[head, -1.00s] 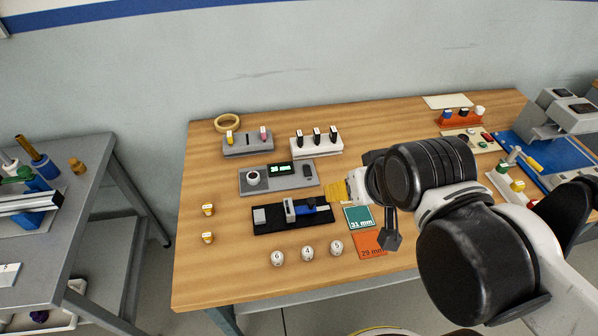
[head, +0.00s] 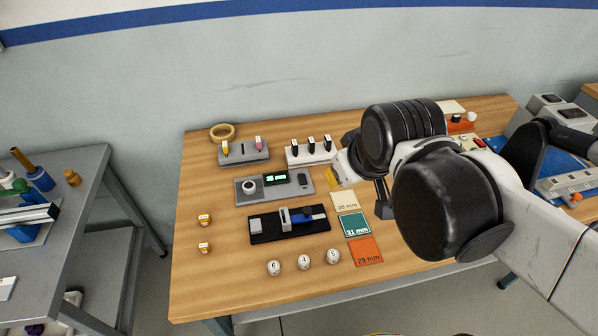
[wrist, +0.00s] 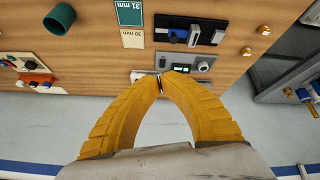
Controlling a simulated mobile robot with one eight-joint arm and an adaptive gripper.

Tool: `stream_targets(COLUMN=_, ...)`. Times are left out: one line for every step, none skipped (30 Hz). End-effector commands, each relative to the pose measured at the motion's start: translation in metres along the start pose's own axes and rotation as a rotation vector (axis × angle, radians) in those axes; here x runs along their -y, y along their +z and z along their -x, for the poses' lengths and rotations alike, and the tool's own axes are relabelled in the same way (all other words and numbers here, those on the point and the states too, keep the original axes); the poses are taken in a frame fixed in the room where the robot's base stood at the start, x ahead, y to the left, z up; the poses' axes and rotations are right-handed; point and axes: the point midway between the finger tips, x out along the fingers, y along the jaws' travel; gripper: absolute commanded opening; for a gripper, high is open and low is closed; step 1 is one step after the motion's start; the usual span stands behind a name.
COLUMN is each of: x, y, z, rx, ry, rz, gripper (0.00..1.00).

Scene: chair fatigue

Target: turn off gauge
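The gauge is a grey panel (head: 243,197) with a small lit green display (head: 275,178), a round white-and-black knob at its left end and a dark oval button (head: 304,178) at its right. The display's digits are too small to read surely. My gripper (head: 335,180) is just right of the gauge in the head view, partly hidden behind my arm. In the wrist view, its yellow fingers (wrist: 161,79) meet at the tips with nothing clearly held.
A black fixture with a blue slider (head: 290,224) lies in front of the gauge. Grey and white racks with markers (head: 310,152) stand behind it. Size cards (head: 365,251) lie to the right, numbered white pieces (head: 304,262) in front.

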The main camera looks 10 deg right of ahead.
Motion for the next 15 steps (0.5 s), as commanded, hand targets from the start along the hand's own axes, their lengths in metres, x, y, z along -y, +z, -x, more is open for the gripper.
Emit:
stream_targets(x=-0.003, y=-0.017, z=0.000, rx=0.018, ry=-0.005, rz=0.059, gripper=0.00)
stream_targets(x=-0.004, y=-0.024, z=-0.002, rx=0.032, ry=-0.010, rz=0.102, gripper=0.00)
stream_targets(x=-0.006, y=-0.035, z=-0.006, rx=0.048, ry=-0.017, rz=0.158, gripper=0.00)
stream_targets(x=-0.007, y=-0.042, z=-0.009, rx=0.062, ry=-0.022, rz=0.200, gripper=0.00)
stream_targets(x=-0.008, y=-0.049, z=-0.012, rx=0.073, ry=-0.028, rz=0.241, gripper=0.00)
stream_targets(x=-0.009, y=-0.058, z=-0.017, rx=0.090, ry=-0.037, rz=0.297, gripper=0.00)
stream_targets(x=-0.010, y=-0.065, z=-0.022, rx=0.102, ry=-0.044, rz=0.338, gripper=0.00)
stream_targets(x=-0.011, y=-0.072, z=-0.026, rx=0.114, ry=-0.052, rz=0.379, gripper=0.00)
stream_targets(x=-0.012, y=-0.080, z=-0.033, rx=0.129, ry=-0.063, rz=0.434, gripper=0.00)
stream_targets(x=-0.013, y=-0.086, z=-0.038, rx=0.141, ry=-0.072, rz=0.476, gripper=0.00)
stream_targets(x=-0.013, y=-0.093, z=-0.044, rx=0.151, ry=-0.081, rz=0.518, gripper=0.00)
stream_targets(x=-0.014, y=-0.100, z=-0.053, rx=0.166, ry=-0.095, rz=0.572, gripper=0.00)
stream_targets(x=-0.015, y=-0.106, z=-0.059, rx=0.175, ry=-0.105, rz=0.614, gripper=0.00)
stream_targets(x=-0.015, y=-0.111, z=-0.066, rx=0.186, ry=-0.116, rz=0.655, gripper=0.00)
stream_targets(x=-0.015, y=-0.118, z=-0.076, rx=0.198, ry=-0.131, rz=0.710, gripper=0.00)
